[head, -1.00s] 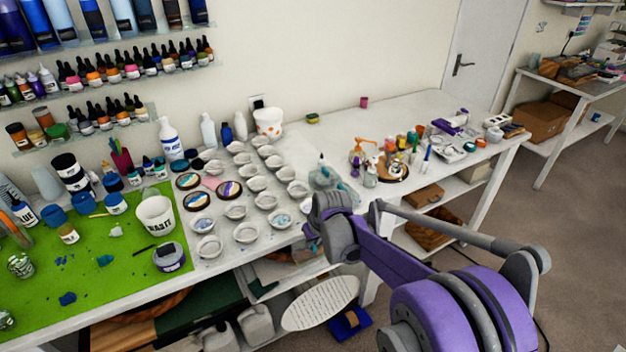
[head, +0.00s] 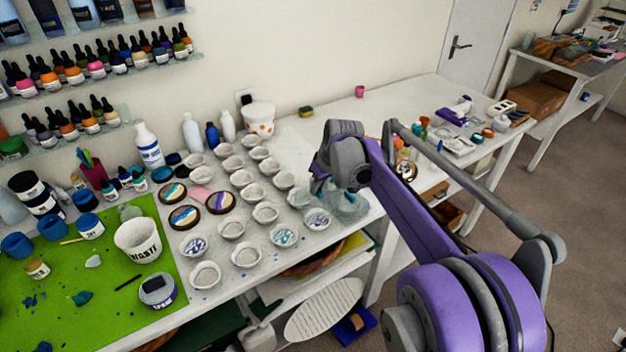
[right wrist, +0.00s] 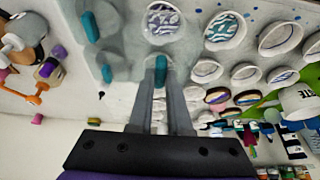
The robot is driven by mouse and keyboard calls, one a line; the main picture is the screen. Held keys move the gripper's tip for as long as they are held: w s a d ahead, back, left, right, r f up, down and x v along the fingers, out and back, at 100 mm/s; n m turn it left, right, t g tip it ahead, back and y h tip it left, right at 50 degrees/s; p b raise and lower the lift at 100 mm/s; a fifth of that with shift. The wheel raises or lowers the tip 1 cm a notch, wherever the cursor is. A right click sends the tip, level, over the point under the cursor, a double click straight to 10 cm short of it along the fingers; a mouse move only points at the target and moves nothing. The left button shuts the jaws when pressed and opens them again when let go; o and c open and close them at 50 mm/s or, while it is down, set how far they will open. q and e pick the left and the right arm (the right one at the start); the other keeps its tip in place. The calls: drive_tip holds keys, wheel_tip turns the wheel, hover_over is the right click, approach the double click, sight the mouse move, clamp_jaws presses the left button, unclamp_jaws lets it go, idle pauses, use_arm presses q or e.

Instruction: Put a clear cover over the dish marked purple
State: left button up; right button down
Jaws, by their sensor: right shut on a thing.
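My right gripper (right wrist: 160,85) is shut on the teal knob of a clear cover (right wrist: 142,62). In the head view the gripper (head: 318,185) is partly hidden by its own arm, at the right end of the dish rows. More clear covers with teal knobs (right wrist: 106,73) lie close beside it; they show in the head view (head: 350,208) as a pale see-through cluster. A white dish with dark bluish-purple swirls (right wrist: 163,20) is just beyond the held cover. It appears to be the front-right dish in the head view (head: 317,219). A teal-swirled dish (right wrist: 225,30) is next to it. My left gripper is out of view.
Several white dishes (head: 265,212) stand in rows on the white bench. Round striped coasters (head: 184,217), a waste cup (head: 138,240) and a green mat (head: 105,292) are to the left. Bottles and tools (head: 405,150) are to the right.

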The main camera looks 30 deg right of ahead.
drive_tip(key=shift+s+f, duration=0.35)
drive_tip(key=shift+s, duration=0.05)
drive_tip(key=shift+f+b, duration=0.3)
drive_tip(key=shift+b, duration=0.05)
wheel_tip(320, 180, down, 2)
drive_tip(key=shift+f+b, duration=0.2)
drive_tip(key=shift+b, duration=0.4)
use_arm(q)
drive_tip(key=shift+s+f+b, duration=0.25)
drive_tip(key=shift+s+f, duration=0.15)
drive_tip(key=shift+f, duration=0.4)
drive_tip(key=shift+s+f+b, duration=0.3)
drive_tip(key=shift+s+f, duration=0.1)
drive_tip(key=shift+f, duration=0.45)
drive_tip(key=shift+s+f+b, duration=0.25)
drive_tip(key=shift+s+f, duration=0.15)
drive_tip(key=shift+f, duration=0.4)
use_arm(e)
drive_tip(key=shift+w+f, duration=0.1)
drive_tip(key=shift+f, duration=1.5)
drive_tip(key=shift+f, duration=0.15)
drive_tip(key=c, duration=0.8)
unclamp_jaws()
